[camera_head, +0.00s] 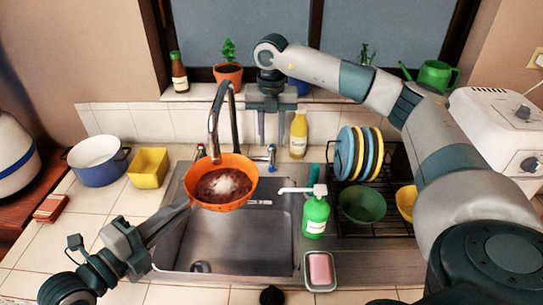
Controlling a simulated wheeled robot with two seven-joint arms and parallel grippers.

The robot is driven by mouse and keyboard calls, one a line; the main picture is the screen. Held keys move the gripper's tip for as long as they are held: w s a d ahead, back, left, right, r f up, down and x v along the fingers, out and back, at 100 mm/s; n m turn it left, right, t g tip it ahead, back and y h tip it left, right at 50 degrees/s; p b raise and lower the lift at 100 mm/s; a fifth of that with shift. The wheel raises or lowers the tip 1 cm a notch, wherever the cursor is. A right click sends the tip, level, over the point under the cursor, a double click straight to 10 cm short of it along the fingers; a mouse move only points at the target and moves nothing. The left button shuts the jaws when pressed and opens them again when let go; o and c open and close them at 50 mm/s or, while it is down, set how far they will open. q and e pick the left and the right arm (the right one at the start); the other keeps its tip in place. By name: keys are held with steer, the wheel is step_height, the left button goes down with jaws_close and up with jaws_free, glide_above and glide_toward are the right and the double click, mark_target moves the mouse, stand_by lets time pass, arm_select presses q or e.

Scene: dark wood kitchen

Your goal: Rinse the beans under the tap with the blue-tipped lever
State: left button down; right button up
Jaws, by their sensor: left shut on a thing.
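An orange colander (251,186) with dark red beans (207,190) is held over the sink under the tap spout (213,125). A whitish patch shows on the beans below the spout; it looks like water falling on them. My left gripper (186,207) is shut on the colander's near left side. The blue-tipped lever (271,153) is at the right of the tap base, and another lever with an orange-red tip (200,150) is at the left. My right gripper (272,128) is open and empty, fingers pointing down, above and behind the blue-tipped lever.
A green soap bottle (315,214) and pink soap in a dish (320,270) stand at the sink's right. A yellow bottle (298,135) is behind. A dish rack (385,222) holds plates and bowls. A pot (95,165) and yellow container (148,168) are left.

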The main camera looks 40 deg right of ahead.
mark_target(272, 161)
step_height(272, 161, down, 7)
steer(key=shift+f, duration=0.15)
steer(key=shift+c, duration=0.6)
jaws_close()
